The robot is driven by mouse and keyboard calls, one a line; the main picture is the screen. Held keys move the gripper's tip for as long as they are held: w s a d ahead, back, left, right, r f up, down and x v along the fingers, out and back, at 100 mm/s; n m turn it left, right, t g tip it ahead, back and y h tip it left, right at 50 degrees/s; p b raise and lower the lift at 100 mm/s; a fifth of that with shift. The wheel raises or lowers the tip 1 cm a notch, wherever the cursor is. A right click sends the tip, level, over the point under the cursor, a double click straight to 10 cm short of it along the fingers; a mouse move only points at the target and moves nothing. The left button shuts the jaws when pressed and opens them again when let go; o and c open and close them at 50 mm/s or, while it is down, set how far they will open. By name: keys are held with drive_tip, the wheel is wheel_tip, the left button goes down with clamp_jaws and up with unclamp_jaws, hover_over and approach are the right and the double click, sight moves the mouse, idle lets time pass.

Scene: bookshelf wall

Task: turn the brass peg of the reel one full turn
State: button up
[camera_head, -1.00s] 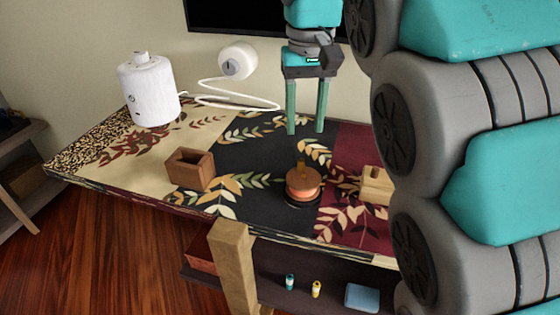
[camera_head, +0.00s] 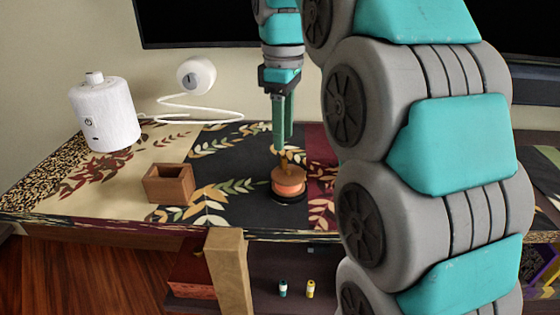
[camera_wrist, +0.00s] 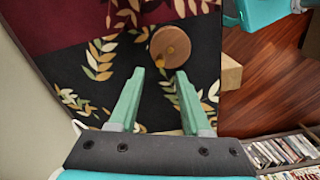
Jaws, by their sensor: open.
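The reel (camera_head: 288,184) is an orange-brown disc on a dark round base, standing on the patterned table. It also shows in the wrist view (camera_wrist: 171,42). Its brass peg (camera_head: 284,160) stands up near the disc's edge; in the wrist view the peg (camera_wrist: 160,63) shows small on the rim nearest my gripper. My gripper (camera_head: 283,147) points down just above the peg, its green fingers overlapping in the head view. In the wrist view my gripper (camera_wrist: 160,71) is open and empty, with the peg in line with the gap. I cannot tell whether the peg is between the fingers.
A brown open box (camera_head: 168,184) stands left of the reel. A white canister (camera_head: 105,115) and a white round device (camera_head: 196,75) with a cable stand farther back left. A dark screen (camera_head: 200,25) is behind. My arm hides the table's right side in the head view.

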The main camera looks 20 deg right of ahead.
sight(283, 157)
wheel_tip(283, 157, down, 3)
drive_tip(key=shift+s+f, duration=0.1)
drive_tip(key=shift+f, duration=1.05)
clamp_jaws()
